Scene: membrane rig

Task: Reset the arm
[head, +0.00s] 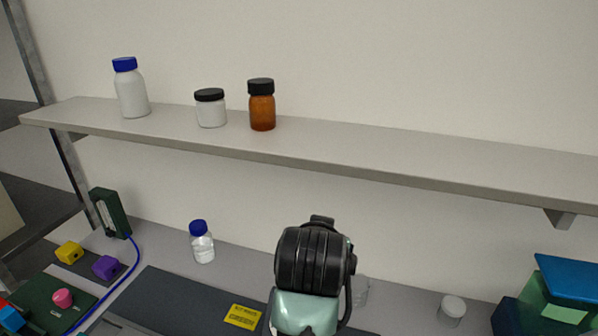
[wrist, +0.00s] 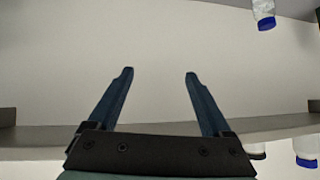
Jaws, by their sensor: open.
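My gripper (wrist: 158,76) shows in the wrist view with its two blue fingers spread apart and nothing between them. Behind the fingers is a plain pale wall. In the head view my arm rises at the lower middle, in front of the bench and below the shelf; its black wrist part faces the camera, and the fingers are hidden there.
A shelf (head: 400,155) holds a white blue-capped bottle (head: 131,93), a white black-capped jar (head: 211,111) and an amber bottle (head: 262,108).

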